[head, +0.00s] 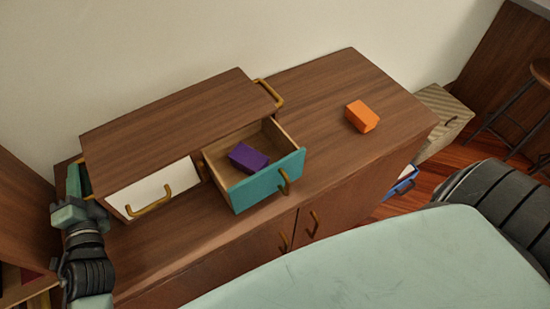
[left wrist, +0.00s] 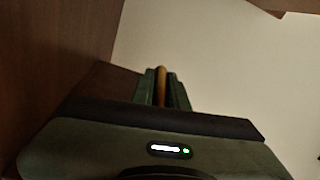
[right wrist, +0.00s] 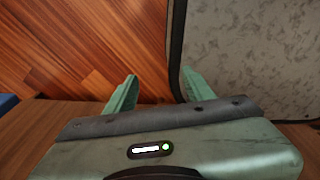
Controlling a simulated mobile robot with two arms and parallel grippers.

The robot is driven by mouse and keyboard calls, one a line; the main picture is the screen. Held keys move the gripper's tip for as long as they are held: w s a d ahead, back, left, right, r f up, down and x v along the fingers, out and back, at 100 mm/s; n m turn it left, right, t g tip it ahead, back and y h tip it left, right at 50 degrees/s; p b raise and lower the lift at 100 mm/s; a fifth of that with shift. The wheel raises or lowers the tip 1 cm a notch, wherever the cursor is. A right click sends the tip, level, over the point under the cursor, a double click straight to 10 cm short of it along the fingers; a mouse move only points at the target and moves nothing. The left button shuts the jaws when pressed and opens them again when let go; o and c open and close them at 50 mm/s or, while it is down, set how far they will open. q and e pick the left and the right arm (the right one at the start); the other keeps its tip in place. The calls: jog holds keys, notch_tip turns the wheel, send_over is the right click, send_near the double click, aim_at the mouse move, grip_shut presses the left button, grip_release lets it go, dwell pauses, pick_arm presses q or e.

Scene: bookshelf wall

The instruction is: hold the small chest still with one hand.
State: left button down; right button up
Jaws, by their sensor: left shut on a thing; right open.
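The small chest (head: 180,110) is brown wood and stands on a long cabinet. Its white drawer (head: 135,192) is shut. Its teal-fronted drawer (head: 265,182) is pulled out, with a purple block (head: 248,157) inside. My left gripper (head: 77,182) is at the chest's left side, partly hidden by it. In the left wrist view its fingers are shut on a brass-coloured side handle (left wrist: 161,85). A matching side handle (head: 270,92) is on the right side. My right gripper (right wrist: 158,92) is open and empty in the right wrist view; the head view does not show it.
An orange block (head: 362,116) lies on the cabinet top (head: 330,85), right of the chest. A striped box (head: 440,112) and a stool (head: 530,100) stand farther right.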

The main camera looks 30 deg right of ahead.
jog(key=shift+w+d+r, duration=0.1)
jog(key=shift+w+d, duration=0.05)
jog(key=shift+d, duration=0.2)
jog(key=c, duration=0.5)
jog(key=d, duration=0.1)
jog(key=w+d+r+n, duration=0.1)
jog(key=d+r+n, duration=0.1)
jog(key=shift+w+t+h, duration=0.25)
jog(key=shift+t+h, duration=0.15)
grip_shut()
jog(key=w+d+r+n+t, duration=0.1)
jog(key=w+d+r+n, duration=0.2)
jog(key=r, duration=0.1)
jog(key=n+t+y, duration=0.1)
jog(key=n+t, duration=1)
jog(key=t, duration=0.2)
send_near(288, 181)
jog(key=w+d+f, duration=0.1)
jog(key=w+f, duration=0.2)
jog(key=f, duration=0.1)
jog(key=shift+w+f, duration=0.2)
jog(key=shift+w, duration=1.15)
jog(key=shift+w+f, duration=0.2)
jog(key=shift+w, duration=1.15)
jog(key=shift+w+f, duration=0.2)
jog(key=shift+w, duration=1.15)
